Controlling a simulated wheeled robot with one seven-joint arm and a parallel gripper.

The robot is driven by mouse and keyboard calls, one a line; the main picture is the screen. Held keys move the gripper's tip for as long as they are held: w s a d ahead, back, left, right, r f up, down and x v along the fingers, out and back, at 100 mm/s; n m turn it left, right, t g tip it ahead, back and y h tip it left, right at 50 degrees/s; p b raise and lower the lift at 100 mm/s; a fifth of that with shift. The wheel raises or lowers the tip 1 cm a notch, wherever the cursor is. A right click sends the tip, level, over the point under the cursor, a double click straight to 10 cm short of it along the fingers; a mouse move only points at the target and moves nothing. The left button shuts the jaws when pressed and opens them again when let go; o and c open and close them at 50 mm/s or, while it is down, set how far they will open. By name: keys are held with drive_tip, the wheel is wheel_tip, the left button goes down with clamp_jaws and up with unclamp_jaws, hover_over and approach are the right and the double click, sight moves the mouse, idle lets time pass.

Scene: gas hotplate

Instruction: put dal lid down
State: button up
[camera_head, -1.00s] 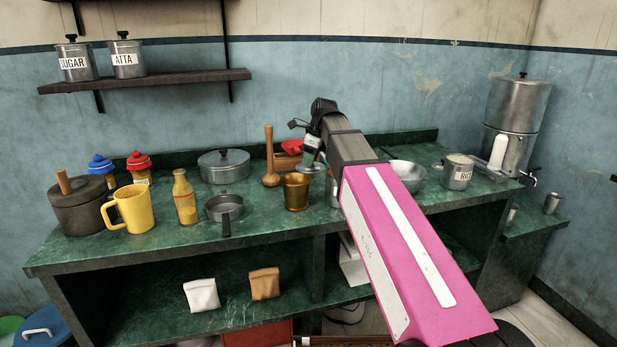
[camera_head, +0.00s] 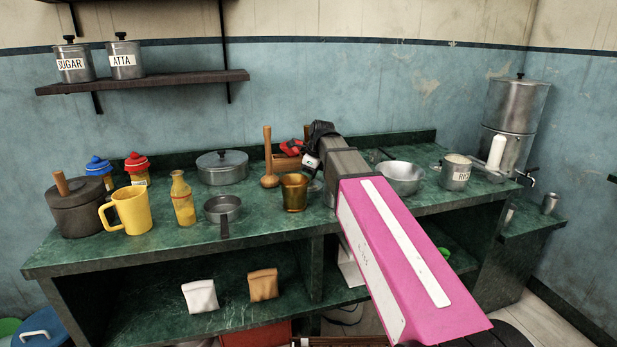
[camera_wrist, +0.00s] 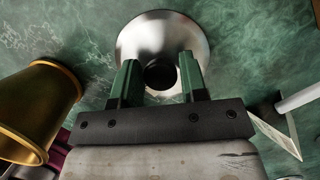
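The dal lid (camera_wrist: 150,27) is a round shiny metal disc with a dark knob, seen from above in the wrist view. My gripper (camera_wrist: 159,62) has its two green fingers on either side of the knob, seemingly touching it. The lid is over the green counter; I cannot tell whether its rim touches the surface. In the head view the lid (camera_head: 316,185) shows only as a small grey edge right of the brass cup. My gripper is mostly hidden there behind my arm. A metal canister is partly hidden by my arm.
The brass cup (camera_head: 294,193) stands close by, and it fills the left of the wrist view (camera_wrist: 38,108). A steel bowl (camera_head: 401,177) stands to the right.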

sight(317, 185)
drive_tip(key=shift+o, duration=0.9)
drive_tip(key=v, duration=1.2)
drive_tip(key=shift+r, duration=0.2)
